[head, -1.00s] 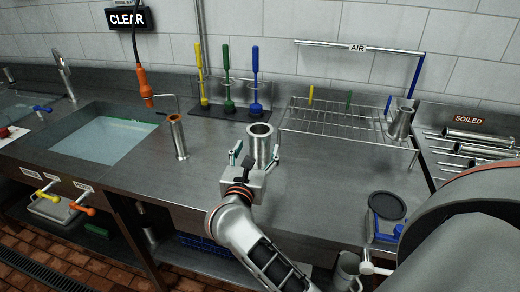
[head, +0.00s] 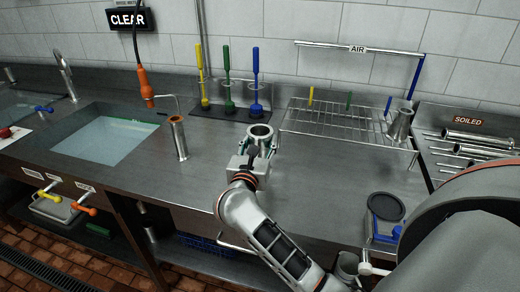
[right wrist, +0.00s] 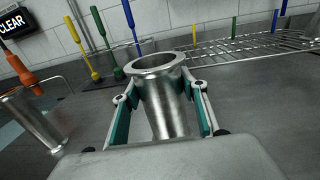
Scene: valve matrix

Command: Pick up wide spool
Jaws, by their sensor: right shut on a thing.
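The wide spool (head: 261,132) is a short steel tube with a broad flanged top, upright over the middle of the steel counter. It also shows in the right wrist view (right wrist: 160,88). My right gripper (head: 259,148) is shut on it from the front, with one teal-padded finger on each side of the tube, below the flange (right wrist: 161,105). The gripper body hides the spool's lower end, so I cannot tell whether it touches the counter. My left gripper is not in view.
A narrower tube (head: 178,137) stands left, beside the water-filled sink (head: 104,140). Upright brushes (head: 228,85) stand behind. A wire rack (head: 335,125) with another metal piece (head: 400,121) is at the right. A dark-lidded container (head: 386,208) sits front right. The counter between is clear.

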